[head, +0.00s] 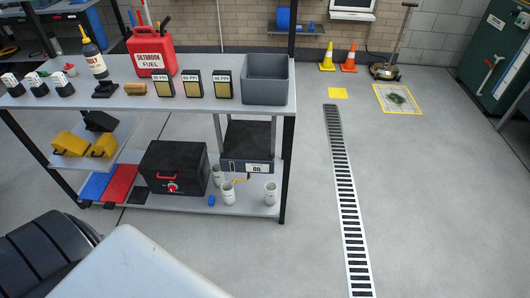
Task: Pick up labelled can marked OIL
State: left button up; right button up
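A dark box-shaped container (247,140) with a white label reading OIL stands at the right end of the rack's lower level. Its front is dark blue-grey, and a small yellow piece shows below the label. Pale cups (270,192) stand below and in front of it. The grey bin (265,79) is on the shelf above it. A red fuel can (151,50) marked SILTBROOK FUEL stands on the top shelf. Neither of my grippers is in view.
The shelving rack (130,98) also holds small boxes, a bottle and a black box (175,169) with a red handle. Its dark posts flank the shelves. Open floor with a drain grate (346,200) lies to the right. Black ribbed rounded objects (45,250) are at the lower left.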

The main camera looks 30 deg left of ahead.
aim_at(219, 177)
jog(key=i, duration=0.7)
jog(key=i+l+u, duration=0.15)
jog(key=i, duration=0.6)
jog(key=i+l, duration=0.15)
jog(key=i, duration=0.55)
jog(key=i+l+u, duration=0.1)
jog(key=i+u, duration=0.35)
jog(key=i+l+u, duration=0.25)
jog(key=u, duration=0.2)
jog(key=i+l+u, duration=0.65)
jog(key=l+u, duration=0.3)
jog(key=i+l+u, duration=0.15)
jog(key=l+u, duration=0.3)
